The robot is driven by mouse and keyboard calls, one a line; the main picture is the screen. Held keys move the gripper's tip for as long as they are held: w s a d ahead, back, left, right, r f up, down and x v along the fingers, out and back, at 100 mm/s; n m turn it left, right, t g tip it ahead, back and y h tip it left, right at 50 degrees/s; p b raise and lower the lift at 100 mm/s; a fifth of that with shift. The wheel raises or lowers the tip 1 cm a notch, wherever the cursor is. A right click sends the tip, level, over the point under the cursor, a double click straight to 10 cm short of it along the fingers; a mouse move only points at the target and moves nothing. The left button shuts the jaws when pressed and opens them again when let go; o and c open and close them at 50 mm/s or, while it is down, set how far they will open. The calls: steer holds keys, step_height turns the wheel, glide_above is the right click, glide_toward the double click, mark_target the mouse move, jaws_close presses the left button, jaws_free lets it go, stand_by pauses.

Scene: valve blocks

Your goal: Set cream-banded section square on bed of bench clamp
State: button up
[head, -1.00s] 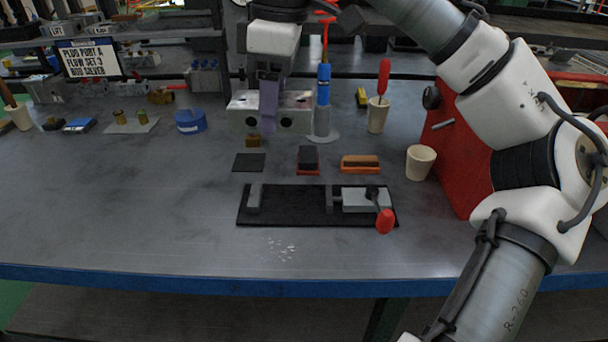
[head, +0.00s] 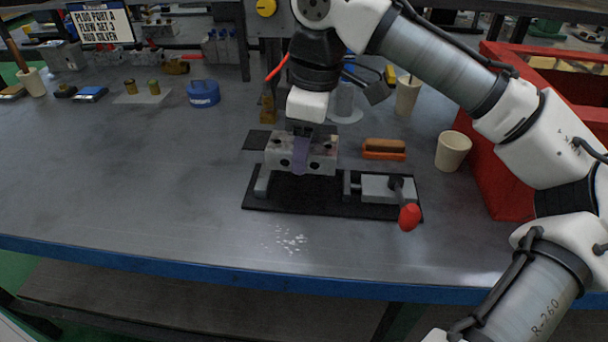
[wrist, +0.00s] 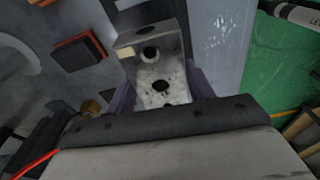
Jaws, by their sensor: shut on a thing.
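My gripper (head: 300,152), with purple fingers, is shut on a grey metal valve section (head: 322,152) with dark round holes. In the wrist view the section (wrist: 158,72) sits between the fingers, with a small cream patch near its far left corner. The bench clamp (head: 290,196) has a black base, an upright stop at its left, and a grey sliding jaw (head: 378,188) with a red-knobbed lever (head: 409,217) at its right. In the head view the section overlaps the back of the clamp, apparently above the bed; the exact gap cannot be told.
An orange-brown brush-like block (head: 384,149) lies behind the clamp's right end. A cream cup (head: 453,150) and a red bin (head: 495,180) stand to the right. A dark pad (head: 257,140) lies behind left.

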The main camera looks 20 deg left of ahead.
mark_target(304, 187)
step_height(304, 187, down, 6)
steer(key=shift+r+b, duration=0.1)
steer(key=shift+b, duration=0.4)
steer(key=o, duration=1.3)
steer(key=r, duration=0.4)
steer(key=d+r+p, duration=0.1)
steer(key=r, duration=0.3)
steer(key=r+p, duration=0.1)
steer(key=r, duration=0.3)
steer(key=shift+w+d, duration=0.15)
steer(key=shift+d, duration=0.05)
